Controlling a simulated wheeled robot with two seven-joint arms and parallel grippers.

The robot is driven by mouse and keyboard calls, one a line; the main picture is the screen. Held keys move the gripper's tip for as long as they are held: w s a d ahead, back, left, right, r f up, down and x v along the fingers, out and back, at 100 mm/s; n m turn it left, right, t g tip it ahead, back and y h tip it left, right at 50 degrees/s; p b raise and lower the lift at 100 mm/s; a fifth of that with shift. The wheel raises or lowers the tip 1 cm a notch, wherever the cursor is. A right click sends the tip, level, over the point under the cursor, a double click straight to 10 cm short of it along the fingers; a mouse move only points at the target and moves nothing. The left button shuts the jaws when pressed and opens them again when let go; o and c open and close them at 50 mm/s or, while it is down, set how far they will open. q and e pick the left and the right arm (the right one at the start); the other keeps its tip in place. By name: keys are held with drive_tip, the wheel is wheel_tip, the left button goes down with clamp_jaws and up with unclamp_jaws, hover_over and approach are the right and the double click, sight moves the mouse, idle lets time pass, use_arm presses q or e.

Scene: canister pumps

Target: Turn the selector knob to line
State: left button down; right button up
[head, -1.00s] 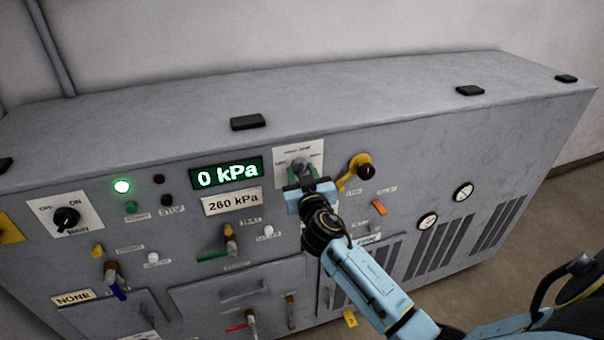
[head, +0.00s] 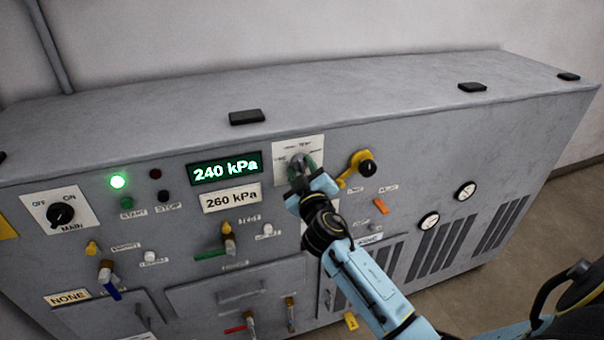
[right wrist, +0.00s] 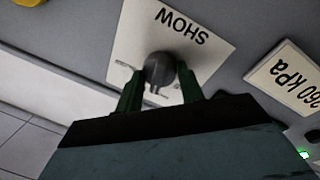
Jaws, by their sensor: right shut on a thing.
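The selector knob (right wrist: 159,70) is a grey round knob on a white plate (right wrist: 205,22) lettered SHOW, upside down in the right wrist view. In the head view the same white plate (head: 313,146) is right of the green display. My right gripper (head: 303,170) is at this plate and covers much of the knob. In the right wrist view its two green fingers (right wrist: 161,88) are shut on the knob, one on each side. The knob's exact pointing is hard to read. My left gripper is not in view.
The green display (head: 225,171) reads 240 kPa, above a 260 kPa label (head: 231,198). A yellow lever with a black knob (head: 362,166) is close right of my gripper. The main switch (head: 60,214) and a lit green lamp (head: 118,181) are at left.

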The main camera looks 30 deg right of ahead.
drive_tip(key=n, duration=0.6)
drive_tip(key=shift+d+t+y+b, duration=0.1)
drive_tip(key=shift+t+y+b, duration=0.2)
drive_tip(key=n+y, duration=0.1)
drive_tip(key=n, duration=0.5)
drive_tip(key=shift+f+n, duration=0.1)
drive_tip(key=shift+n, duration=0.2)
drive_tip(key=shift+n+t, duration=0.3)
drive_tip(key=o, duration=1)
drive_tip(key=shift+s, duration=0.1)
drive_tip(key=b+v, duration=0.1)
drive_tip(key=v, duration=1.2)
drive_tip(key=shift+s, duration=0.2)
